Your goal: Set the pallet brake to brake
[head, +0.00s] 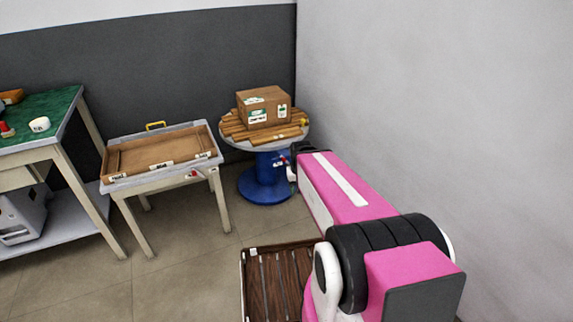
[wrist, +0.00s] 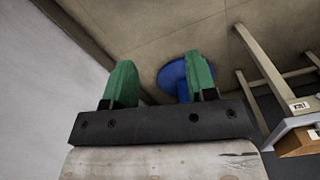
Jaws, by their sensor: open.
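A slatted wooden pallet (head: 238,130) lies on a round grey top on a blue pedestal (head: 262,182), in the back corner in the head view. A small red and dark part (head: 281,161) shows under the top's right edge; I cannot tell whether it is the brake, and no brake marking is readable. My gripper (wrist: 161,75) shows two green fingers, apart and empty, in the wrist view. The pedestal's blue base (wrist: 171,77) shows beyond them, partly behind the right finger. In the head view my pink arm reaches toward the pedestal's right side; its fingers cannot be made out there.
A cardboard box (head: 264,106) stands on the pallet. A low table with a shallow wooden tray (head: 112,177) is left of the pedestal. A green-topped workbench (head: 56,112) is at far left. A grey wall (head: 440,100) is close on the right.

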